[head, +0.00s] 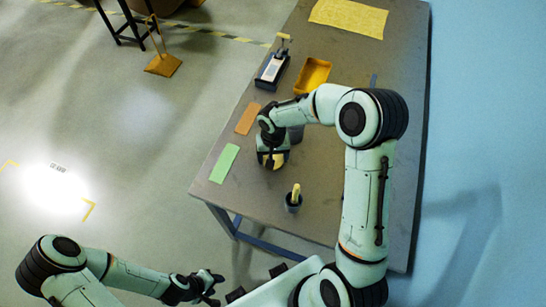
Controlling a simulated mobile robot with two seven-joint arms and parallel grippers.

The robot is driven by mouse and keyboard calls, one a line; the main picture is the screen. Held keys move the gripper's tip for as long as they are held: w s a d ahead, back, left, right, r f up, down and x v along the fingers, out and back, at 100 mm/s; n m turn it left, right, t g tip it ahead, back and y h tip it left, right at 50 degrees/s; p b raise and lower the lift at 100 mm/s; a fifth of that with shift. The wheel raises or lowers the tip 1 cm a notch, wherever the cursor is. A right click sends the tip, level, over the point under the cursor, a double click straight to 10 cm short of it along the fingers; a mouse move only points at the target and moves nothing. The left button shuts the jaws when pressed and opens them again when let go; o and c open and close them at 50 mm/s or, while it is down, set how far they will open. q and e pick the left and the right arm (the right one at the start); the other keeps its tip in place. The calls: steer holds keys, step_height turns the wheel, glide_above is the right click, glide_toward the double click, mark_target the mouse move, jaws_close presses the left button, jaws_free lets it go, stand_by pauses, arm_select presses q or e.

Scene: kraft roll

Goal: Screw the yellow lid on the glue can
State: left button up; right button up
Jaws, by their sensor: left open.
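My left gripper (214,287) is open and empty, low in the head view, off the near side of the table. My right gripper (272,160) points down over the left part of the grey table (330,215). A small yellow patch shows between or just under its fingers. I cannot tell whether this is the yellow lid, nor whether the fingers are shut on it. A dark grey round thing (297,134), perhaps a can, shows partly behind my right wrist. The rest of it is hidden by my arm.
A dark cup (293,205) with a pale yellow handle stands near the front. A green card (224,163) and an orange card (248,118) lie along the left edge. A yellow tray (313,75), a dark device (271,70) and a yellow cloth (348,17) lie farther back.

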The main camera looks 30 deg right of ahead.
arm_select(q)
steer(key=shift+w+r+p, duration=0.6)
steer(key=shift+w+r, duration=0.1)
steer(key=shift+r, duration=0.15)
arm_select(e)
step_height(320, 180, up, 19)
steer(key=shift+r, duration=0.2)
steer(key=w+a+f+n, duration=0.1)
steer(key=f, duration=0.4)
steer(key=w+a+f+n, duration=0.1)
steer(key=a+f+n, duration=0.1)
steer(key=f, duration=0.3)
steer(key=w+a+f+n, duration=0.1)
steer(key=a+f, duration=0.1)
steer(key=f, duration=0.3)
steer(key=shift+a+f+n, duration=0.1)
steer(key=shift+f+n, duration=0.05)
steer(key=shift+n, duration=0.15)
steer(key=shift+a+f, duration=0.15)
steer(key=shift+f, duration=0.15)
arm_select(q)
steer(key=shift+a, duration=0.1)
